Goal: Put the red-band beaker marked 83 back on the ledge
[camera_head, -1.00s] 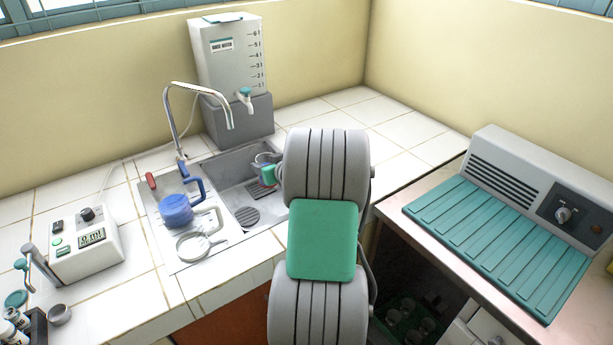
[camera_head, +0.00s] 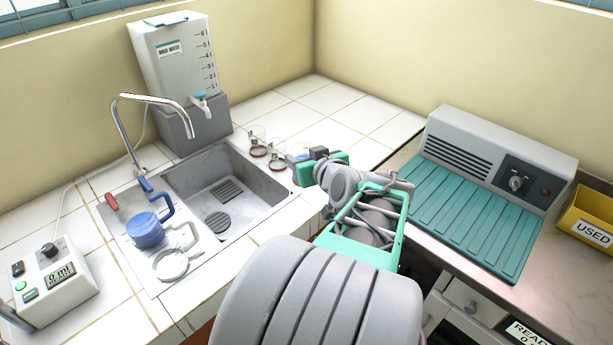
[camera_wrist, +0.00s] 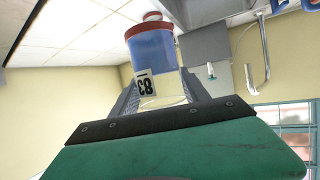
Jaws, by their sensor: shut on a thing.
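The beaker marked 83 (camera_wrist: 151,52) is in my gripper (camera_wrist: 158,80) in the wrist view. It has a red band, blue contents and a white label reading 83, which appears upside down. My gripper's fingers are shut on its two sides. In the head view my gripper (camera_head: 303,168) is over the white tiled ledge (camera_head: 345,137) right of the sink.
The sink (camera_head: 228,190), tap (camera_head: 150,99) and water tank (camera_head: 172,62) are further left. A teal ribbed plate (camera_head: 480,205) lies right. Tiles behind the gripper are clear.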

